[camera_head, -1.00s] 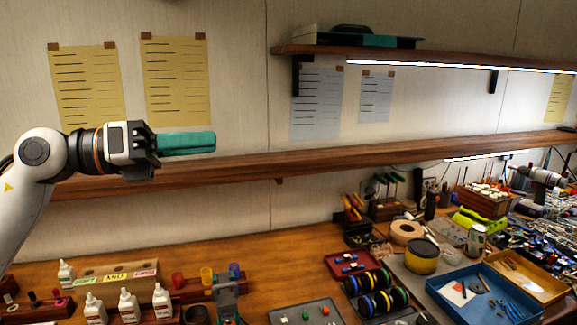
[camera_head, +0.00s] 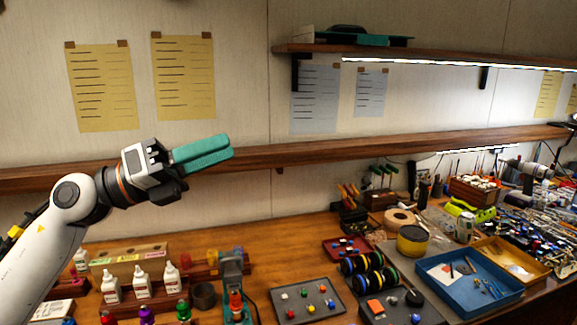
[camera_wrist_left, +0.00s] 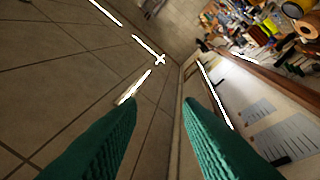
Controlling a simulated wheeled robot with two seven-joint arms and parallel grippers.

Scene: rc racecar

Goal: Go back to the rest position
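My left gripper (camera_head: 226,147) is raised in front of the back wall, level with the lower wooden shelf, its teal fingers pointing right and slightly up. In the left wrist view its two ribbed fingers (camera_wrist_left: 158,104) stand apart with nothing between them. It is well above the workbench and touches nothing that I can see. My right gripper is in neither view.
The wooden shelf (camera_head: 330,152) runs along the wall behind the gripper. Below are white bottles (camera_head: 142,284), a grey tray of small parts (camera_head: 288,311) and a blue tray (camera_head: 460,297). The air around the gripper looks free.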

